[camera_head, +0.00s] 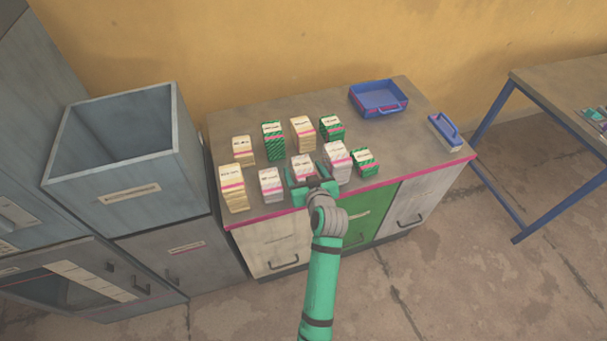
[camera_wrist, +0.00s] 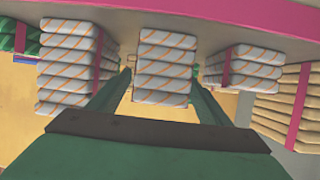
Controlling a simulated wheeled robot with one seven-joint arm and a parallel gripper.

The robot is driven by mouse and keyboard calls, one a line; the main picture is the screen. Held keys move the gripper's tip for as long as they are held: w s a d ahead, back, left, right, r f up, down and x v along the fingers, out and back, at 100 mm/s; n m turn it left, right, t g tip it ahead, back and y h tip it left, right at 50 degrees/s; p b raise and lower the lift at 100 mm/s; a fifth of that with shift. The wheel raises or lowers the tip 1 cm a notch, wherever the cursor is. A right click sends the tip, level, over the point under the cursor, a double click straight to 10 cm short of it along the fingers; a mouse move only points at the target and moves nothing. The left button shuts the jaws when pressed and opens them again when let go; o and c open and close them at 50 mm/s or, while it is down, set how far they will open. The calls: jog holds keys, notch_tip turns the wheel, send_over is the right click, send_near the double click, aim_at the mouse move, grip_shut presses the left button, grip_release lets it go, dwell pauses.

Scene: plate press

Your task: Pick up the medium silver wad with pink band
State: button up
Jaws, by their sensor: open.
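Three silver wads with slanting stripes stand in the front row on the cabinet top. The middle one, of medium height (camera_head: 301,163), stands between my gripper's fingers, and it also shows in the wrist view (camera_wrist: 165,70). Its pink band is hard to make out. My gripper (camera_head: 306,172) is open, with one finger on each side of this wad; in the wrist view the fingers (camera_wrist: 160,80) flank it with small gaps. A taller silver wad (camera_head: 337,161) is to the right, and a shorter one (camera_head: 270,183) is to the left.
Cream wads (camera_head: 232,187) and green wads (camera_head: 273,141) stand close around. A blue tray (camera_head: 378,111) and a blue-handled tool (camera_head: 445,132) lie on the right of the cabinet top (camera_head: 400,150). A grey bin (camera_head: 130,190) stands at the left.

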jog(key=shift+w, duration=0.2)
jog(key=c, duration=1.2)
jog(key=shift+r, duration=0.1)
